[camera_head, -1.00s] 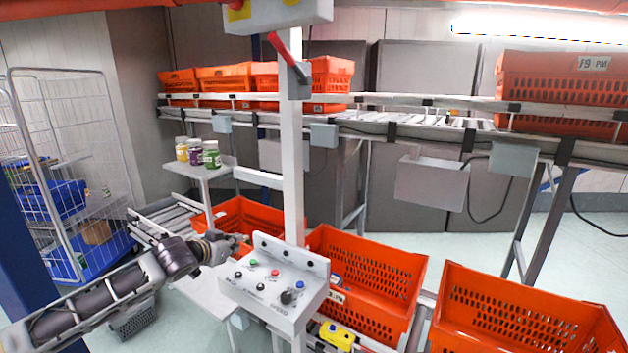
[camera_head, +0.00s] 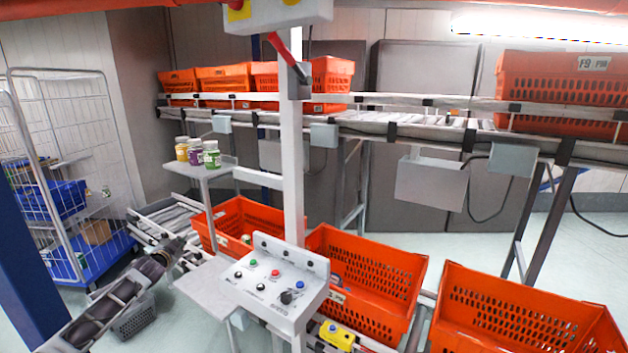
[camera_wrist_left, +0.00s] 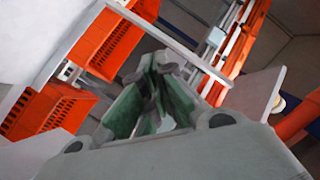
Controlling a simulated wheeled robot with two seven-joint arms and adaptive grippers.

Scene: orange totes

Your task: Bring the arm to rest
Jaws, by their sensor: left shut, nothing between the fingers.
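My left arm comes in from the lower left in the head view. Its gripper (camera_head: 192,256) is low in front of the roller conveyor, left of the grey panel shelf, and small there. In the left wrist view the gripper (camera_wrist_left: 155,70) has its fingers close together with nothing held. Orange totes and a white post lie beyond it in that view. My right gripper does not show in either view.
A control box (camera_head: 275,280) stands on a white post, with orange totes (camera_head: 375,270) beside and behind it. Several jars (camera_head: 196,152) stand on a small shelf (camera_head: 205,170). A wire cage trolley (camera_head: 70,170) is at the left. An upper conveyor (camera_head: 400,125) carries more totes.

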